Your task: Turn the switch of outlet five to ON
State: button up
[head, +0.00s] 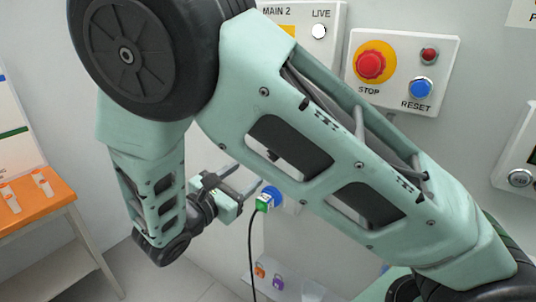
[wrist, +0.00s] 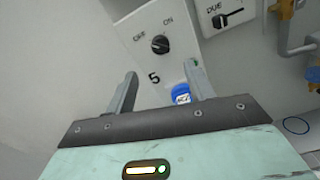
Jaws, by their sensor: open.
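In the wrist view the white outlet five panel (wrist: 146,60) shows a black rotary switch (wrist: 160,44) with OFF at its upper left and ON at its upper right. Its small light mark appears on the OFF side, but is too small to be certain. A blue socket (wrist: 182,93) sits below the number 5. My gripper (wrist: 160,70) is open and empty, its fingers to either side of the lower panel, below the switch in the picture. In the head view my gripper (head: 243,175) is beside the blue socket (head: 274,194); my arm hides the switch.
A green plug (head: 264,204) with a hanging black cable (head: 251,250) is at the socket. A STOP and RESET box (head: 437,65) is on the wall. An orange-topped table (head: 55,202) stands left. In the wrist view a DUE slider (wrist: 230,18) and pipework (wrist: 284,35) are right.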

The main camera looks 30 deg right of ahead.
jog(key=p+x, duration=0.2)
jog(key=x, duration=0.8)
jog(key=shift+d+p, duration=0.25)
jog(key=shift+p, duration=0.05)
jog(key=c, duration=1)
